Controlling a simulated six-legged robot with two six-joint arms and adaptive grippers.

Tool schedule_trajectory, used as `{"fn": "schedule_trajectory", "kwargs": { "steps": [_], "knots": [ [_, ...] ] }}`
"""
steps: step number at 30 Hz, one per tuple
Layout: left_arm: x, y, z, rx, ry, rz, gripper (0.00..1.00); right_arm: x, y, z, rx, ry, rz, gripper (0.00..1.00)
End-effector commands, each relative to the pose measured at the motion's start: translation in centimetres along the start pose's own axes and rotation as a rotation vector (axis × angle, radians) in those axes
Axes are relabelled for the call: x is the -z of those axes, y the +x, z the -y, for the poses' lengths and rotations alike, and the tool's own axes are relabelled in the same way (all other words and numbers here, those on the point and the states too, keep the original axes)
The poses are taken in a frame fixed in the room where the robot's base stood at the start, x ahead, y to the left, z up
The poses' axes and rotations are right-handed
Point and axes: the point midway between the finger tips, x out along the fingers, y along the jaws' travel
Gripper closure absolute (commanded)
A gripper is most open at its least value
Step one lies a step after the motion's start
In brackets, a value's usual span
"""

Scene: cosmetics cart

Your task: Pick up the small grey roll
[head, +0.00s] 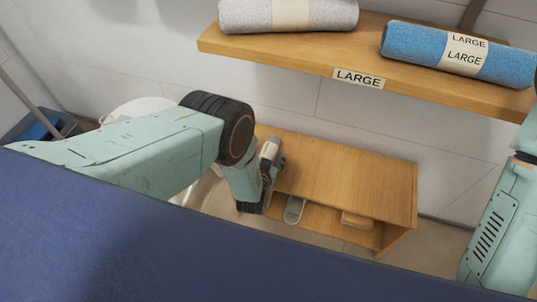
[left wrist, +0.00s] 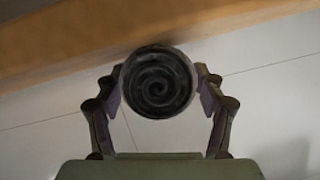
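The small grey roll (left wrist: 157,82) shows end-on in the left wrist view as a dark spiral between the two fingers. In the head view its light grey side with a pale band (head: 269,148) shows at the left gripper. My left gripper (head: 275,166) is at the left end of the low wooden bench. In the left wrist view its fingers (left wrist: 158,90) close on both sides of the roll. Part of the roll is hidden by the gripper in the head view. My right arm shows at the right edge, but its gripper is out of view.
A wooden shelf (head: 300,50) marked LARGE holds a big grey roll (head: 245,15) and a blue roll (head: 410,42). Below is the wooden bench (head: 350,170) with a bare top. A grey slipper (head: 294,210) and a brown item (head: 357,220) are in its lower part.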

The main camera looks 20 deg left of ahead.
Motion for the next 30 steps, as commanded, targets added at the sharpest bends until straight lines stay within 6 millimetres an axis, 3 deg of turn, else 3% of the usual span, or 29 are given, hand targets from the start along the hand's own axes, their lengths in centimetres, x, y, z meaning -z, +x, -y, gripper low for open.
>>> {"fn": "schedule_trajectory", "kwargs": {
  "steps": [20, 30],
  "knots": [
    [-0.01, -0.03, -0.03, 0.0, 0.0, 0.0, 0.89, 0.02, -0.01, 0.0, 0.0, 0.0, 0.0, 0.6],
    [0.72, -0.27, 0.13, 0.0, 0.0, -0.001, 0.9, 0.01, -0.48, 0.0, 0.0, 0.0, 0.0, 0.6]
  ]
}}
